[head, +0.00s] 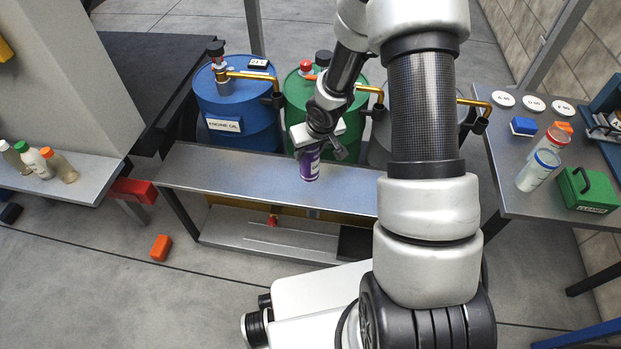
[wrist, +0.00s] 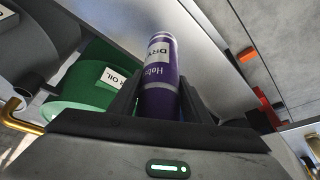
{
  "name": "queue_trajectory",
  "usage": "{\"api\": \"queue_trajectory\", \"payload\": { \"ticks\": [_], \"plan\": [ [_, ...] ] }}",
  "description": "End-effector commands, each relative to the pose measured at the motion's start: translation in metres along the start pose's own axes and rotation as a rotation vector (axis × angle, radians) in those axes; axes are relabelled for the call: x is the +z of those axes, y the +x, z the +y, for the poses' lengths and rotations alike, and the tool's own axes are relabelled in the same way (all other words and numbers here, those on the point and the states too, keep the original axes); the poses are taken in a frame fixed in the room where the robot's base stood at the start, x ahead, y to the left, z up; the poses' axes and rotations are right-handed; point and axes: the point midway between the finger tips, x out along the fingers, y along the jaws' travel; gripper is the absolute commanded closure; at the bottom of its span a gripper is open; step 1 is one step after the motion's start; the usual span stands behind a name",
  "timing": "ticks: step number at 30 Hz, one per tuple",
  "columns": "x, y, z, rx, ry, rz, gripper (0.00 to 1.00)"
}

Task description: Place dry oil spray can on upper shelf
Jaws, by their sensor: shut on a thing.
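The dry oil spray can (head: 309,166) is a purple cylinder with a pale label. In the head view it is at the upper grey shelf (head: 230,176), near its middle. I cannot tell whether its base touches the shelf. My gripper (head: 312,150) is above the can, pointing down. In the wrist view the can (wrist: 160,75) stands between the two dark fingers of my gripper (wrist: 158,100), which are shut on it. Its label reads "DRY" in part. The gripper hides the can's top in the head view.
A blue engine oil drum (head: 236,108) and a green drum (head: 299,96) with brass taps stand behind the shelf. A lower shelf (head: 262,238) lies below. A side table (head: 505,150) with jars and a green case (head: 587,189) is at right. The upper shelf's left part is bare.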

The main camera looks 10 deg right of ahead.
Motion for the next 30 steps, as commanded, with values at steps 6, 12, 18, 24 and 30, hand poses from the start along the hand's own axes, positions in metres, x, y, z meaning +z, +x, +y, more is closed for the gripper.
{"api": "queue_trajectory", "payload": {
  "ticks": [6, 12, 18, 24, 30],
  "plan": [
    [0.012, 0.031, 0.000, 0.000, -0.002, 0.001, 0.93],
    [0.019, 0.047, -0.001, 0.000, -0.003, 0.000, 0.93],
    [0.027, 0.067, 0.000, 0.001, -0.001, 0.002, 0.93],
    [0.026, 0.066, 0.000, 0.001, 0.000, 0.003, 0.93],
    [0.029, 0.069, 0.000, 0.001, 0.000, 0.000, 0.50]
  ]
}}
